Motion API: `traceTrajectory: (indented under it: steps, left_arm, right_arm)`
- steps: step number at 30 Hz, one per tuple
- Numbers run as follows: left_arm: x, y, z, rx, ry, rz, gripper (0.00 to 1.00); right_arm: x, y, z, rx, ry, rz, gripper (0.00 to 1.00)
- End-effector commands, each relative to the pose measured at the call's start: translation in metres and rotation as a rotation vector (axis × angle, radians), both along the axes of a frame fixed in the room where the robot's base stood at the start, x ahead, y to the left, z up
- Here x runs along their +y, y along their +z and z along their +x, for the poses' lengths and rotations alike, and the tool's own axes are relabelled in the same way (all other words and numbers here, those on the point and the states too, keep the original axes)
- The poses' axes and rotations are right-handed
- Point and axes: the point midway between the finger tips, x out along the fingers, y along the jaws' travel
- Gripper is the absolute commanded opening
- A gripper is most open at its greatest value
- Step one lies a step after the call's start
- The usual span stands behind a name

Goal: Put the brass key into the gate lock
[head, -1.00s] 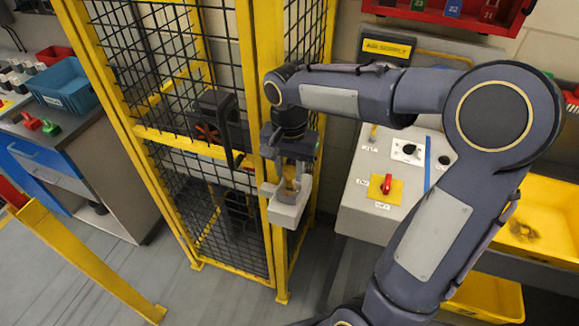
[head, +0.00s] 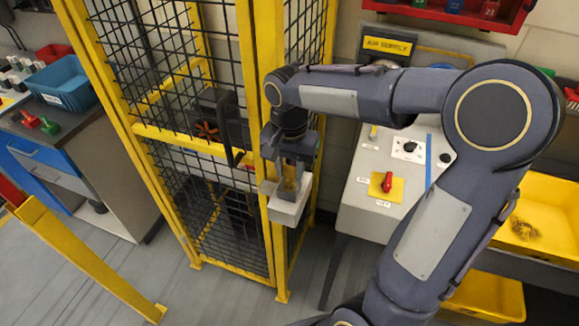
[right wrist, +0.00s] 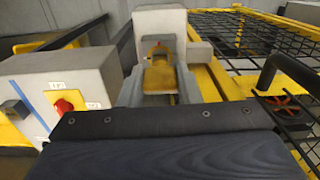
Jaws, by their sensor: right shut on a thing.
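My right gripper (head: 291,187) is shut on the yellow-gold brass key (right wrist: 160,76), whose handle shows between the two grey fingers in the right wrist view. The gate lock is a pale grey box (head: 286,212) by the yellow gate post, right at the fingertips in the head view. It also shows beyond the key in the right wrist view (right wrist: 160,20). The key's far end is hidden or too small to make out, so I cannot tell whether it is inside the lock. My left gripper is not in view.
The yellow-framed mesh gate (head: 200,150) stands left of the gripper, with a dark handle (head: 232,140). A grey panel (head: 352,212) with a red switch (head: 387,182) is close on the right. Yellow bins (head: 540,200) lie farther right. Floor is clear in front.

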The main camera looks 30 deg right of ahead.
Motion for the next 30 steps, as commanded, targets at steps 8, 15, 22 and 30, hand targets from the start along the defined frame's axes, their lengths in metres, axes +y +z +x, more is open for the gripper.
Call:
traceTrajectory:
  steps: [8,15,22,30]
  left_arm:
    - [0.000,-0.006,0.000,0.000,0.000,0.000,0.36]
    - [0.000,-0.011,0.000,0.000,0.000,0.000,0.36]
    - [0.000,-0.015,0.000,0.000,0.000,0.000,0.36]
    - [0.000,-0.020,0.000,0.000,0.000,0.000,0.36]
  right_arm:
    - [0.000,-0.008,0.000,0.000,0.000,0.000,0.04]
    - [0.000,-0.014,0.000,0.001,0.000,-0.001,0.04]
    - [0.000,-0.020,0.000,0.001,0.000,-0.001,0.04]
    - [0.000,-0.027,0.000,0.001,0.000,-0.001,0.04]
